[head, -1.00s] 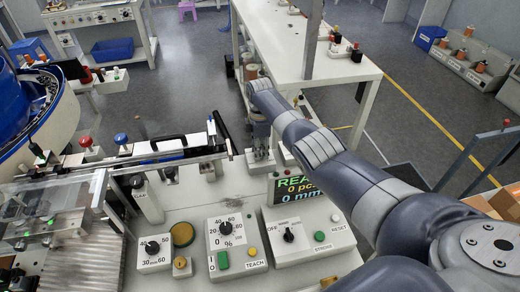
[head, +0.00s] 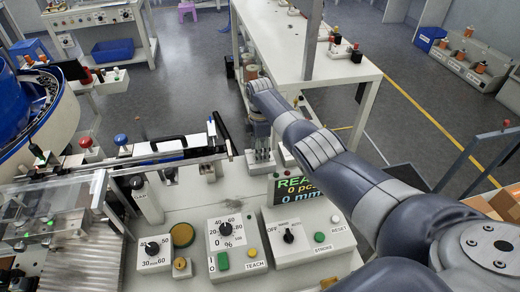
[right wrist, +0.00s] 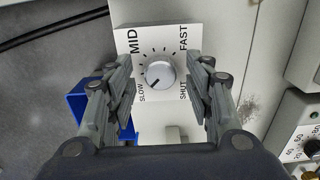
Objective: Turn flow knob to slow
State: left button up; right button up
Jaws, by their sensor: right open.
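The flow knob (right wrist: 160,74) is a round silver-grey dial on a white plate (right wrist: 126,42) marked SLOW, MID, FAST and SHUT. A dark line on its face points to the lower left, toward SLOW. My right gripper (right wrist: 162,66) is open, with one finger on each side of the knob and a visible gap on both sides. In the head view my right gripper (head: 262,158) reaches down at the back edge of the white machine top, and I cannot make out the flow knob there. My left gripper is not in view.
A blue bin (right wrist: 78,105) shows behind the left finger in the right wrist view. Control boxes with other knobs (head: 289,236) and a green display (head: 296,188) stand near the gripper in the head view. A white table (head: 300,50) lies beyond.

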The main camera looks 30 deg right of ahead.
notch_tip(320, 180, up, 12)
dwell(0.4)
dwell(0.4)
